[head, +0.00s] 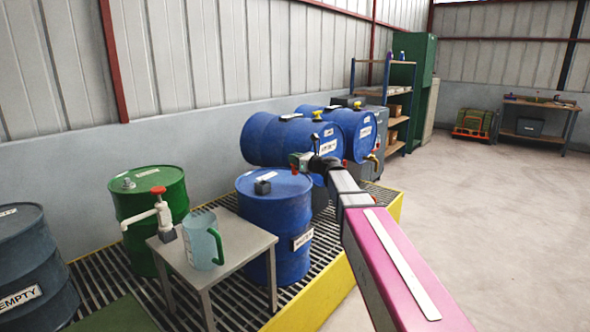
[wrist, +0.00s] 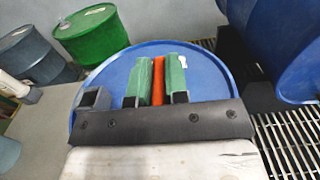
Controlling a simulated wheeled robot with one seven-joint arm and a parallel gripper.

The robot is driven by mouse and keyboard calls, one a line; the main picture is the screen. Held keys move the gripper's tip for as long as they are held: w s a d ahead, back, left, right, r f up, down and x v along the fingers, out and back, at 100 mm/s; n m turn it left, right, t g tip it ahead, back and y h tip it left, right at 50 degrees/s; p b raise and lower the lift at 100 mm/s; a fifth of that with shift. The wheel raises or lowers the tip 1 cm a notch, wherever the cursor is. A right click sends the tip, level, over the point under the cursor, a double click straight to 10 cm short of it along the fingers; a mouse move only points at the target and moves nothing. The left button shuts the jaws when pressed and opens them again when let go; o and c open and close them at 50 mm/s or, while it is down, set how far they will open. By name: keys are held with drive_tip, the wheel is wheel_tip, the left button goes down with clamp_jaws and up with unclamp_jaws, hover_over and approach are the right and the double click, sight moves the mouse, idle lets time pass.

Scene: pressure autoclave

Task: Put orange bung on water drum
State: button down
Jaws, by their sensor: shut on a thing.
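The water drum (head: 272,235) is the upright blue drum at the centre of the head view, with a white label on its side too small to read surely. Its blue lid (wrist: 212,82) fills the middle of the wrist view. A dark grey block (head: 263,187) sits on the lid. My gripper (head: 301,161) is over the lid's far right part in the head view. Its green fingers are shut on the orange bung (wrist: 158,78), which stands between them. The bung's lower end and any opening under it are hidden, so I cannot tell if it touches the lid.
Two blue drums (head: 275,138) lie on their sides behind. A metal table (head: 240,248) with a clear jug (head: 203,240) and a pump stands at front left. A green drum (head: 150,205) and a dark drum (head: 30,265) stand left. Open floor lies right.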

drive_tip(key=shift+w+f, duration=0.1)
drive_tip(key=shift+f, duration=1.95)
drive_tip(key=shift+f, duration=0.15)
drive_tip(key=c, duration=1.1)
unclamp_jaws()
